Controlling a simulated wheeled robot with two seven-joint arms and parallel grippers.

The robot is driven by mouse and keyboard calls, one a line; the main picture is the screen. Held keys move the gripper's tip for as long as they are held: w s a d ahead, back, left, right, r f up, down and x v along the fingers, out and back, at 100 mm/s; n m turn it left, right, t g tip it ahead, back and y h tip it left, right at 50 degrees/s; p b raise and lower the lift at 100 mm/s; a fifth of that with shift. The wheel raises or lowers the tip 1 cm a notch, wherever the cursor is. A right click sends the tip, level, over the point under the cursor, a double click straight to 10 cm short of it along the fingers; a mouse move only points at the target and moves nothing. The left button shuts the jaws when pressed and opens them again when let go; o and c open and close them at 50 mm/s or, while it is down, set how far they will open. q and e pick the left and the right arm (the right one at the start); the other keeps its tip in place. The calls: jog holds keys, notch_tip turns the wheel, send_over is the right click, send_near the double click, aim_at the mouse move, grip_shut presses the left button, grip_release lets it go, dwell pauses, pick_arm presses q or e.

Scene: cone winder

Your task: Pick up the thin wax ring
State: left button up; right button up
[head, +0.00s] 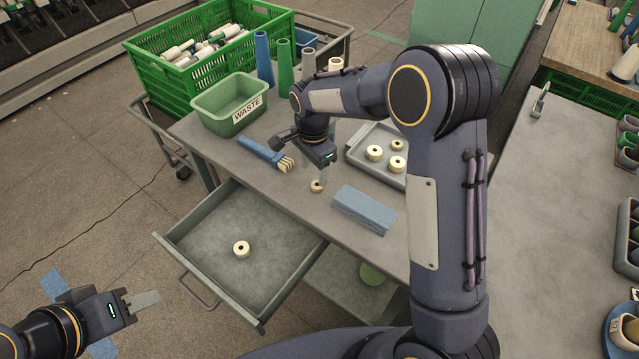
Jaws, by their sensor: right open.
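Cream wax rings with dark centre holes show in the head view. One small ring (316,186) lies on the grey table, another ring (241,249) lies in the open drawer (190,262), and 3 sit in the grey tray (356,160): a front-right ring (397,165), a left ring (374,153) and a back ring (369,145). I cannot tell surely which is thinnest. My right gripper (322,174) is open, pointing down just above the small table ring; its fingers are hard to make out. My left gripper (143,300) is low at the left, far from the rings; its jaw gap is unclear.
A green WASTE bin (228,104), blue cone (264,58) and green cone (285,65) stand behind. My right arm hides part of the tray side.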

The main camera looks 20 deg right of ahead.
aim_at(317, 185)
jog(key=f, duration=0.2)
jog(key=f+p, duration=0.1)
jog(key=shift+s+d+f, duration=0.15)
jog(key=shift+d+f, duration=0.25)
jog(key=shift+f, duration=0.5)
jog(key=c, duration=1)
